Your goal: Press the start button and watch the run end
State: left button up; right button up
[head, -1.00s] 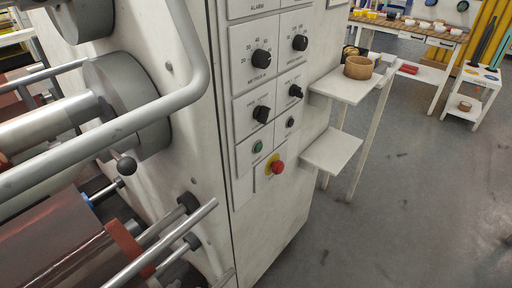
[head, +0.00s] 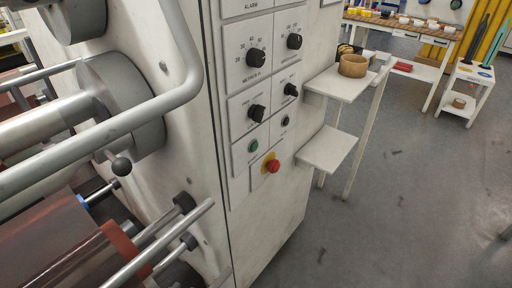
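The rewinding machine's control panel (head: 240,171) faces me near the middle of the head view. A green button (head: 253,146), which looks like the start button, sits low on the panel at its left side. A red mushroom button (head: 272,166) on a yellow disc is just below it to the right. Black knobs, one of them here (head: 256,58), sit above with printed scales. A reddish-brown roll (head: 55,245) lies on a shaft at the lower left. Neither of my grippers is in view.
A grey tubular rail (head: 130,118) and rollers (head: 120,100) stick out at the left. White side shelves (head: 326,150) stand right of the panel, with a tan tape roll (head: 353,66) on the upper one. A workbench (head: 405,30) is at the back. The grey floor (head: 420,200) at right is mostly clear.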

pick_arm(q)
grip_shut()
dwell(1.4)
